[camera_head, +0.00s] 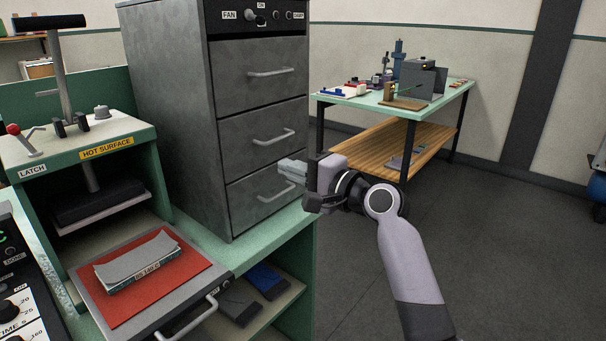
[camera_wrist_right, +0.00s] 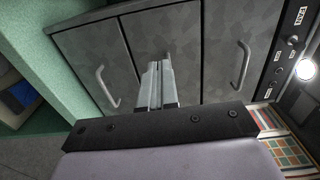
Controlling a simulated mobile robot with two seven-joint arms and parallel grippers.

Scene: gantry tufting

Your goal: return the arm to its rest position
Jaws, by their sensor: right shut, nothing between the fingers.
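My right gripper (camera_head: 293,167) is shut and empty. In the head view it is raised in front of the lower drawers of a grey metal cabinet (camera_head: 165,100), pointing left, with my arm coming up from the lower right. In the right wrist view its two fingers (camera_wrist_right: 157,85) lie together, with the drawer fronts behind them. I cannot tell whether the fingertips touch the cabinet; no drawer looks open. My left gripper is not in view.
A hot press with a lever (camera_head: 60,70) stands on the green bench at left. A grey packet (camera_head: 138,262) lies on a red mat (camera_head: 185,280) on its pulled-out tray. A workbench (camera_head: 455,92) with tools stands at the back.

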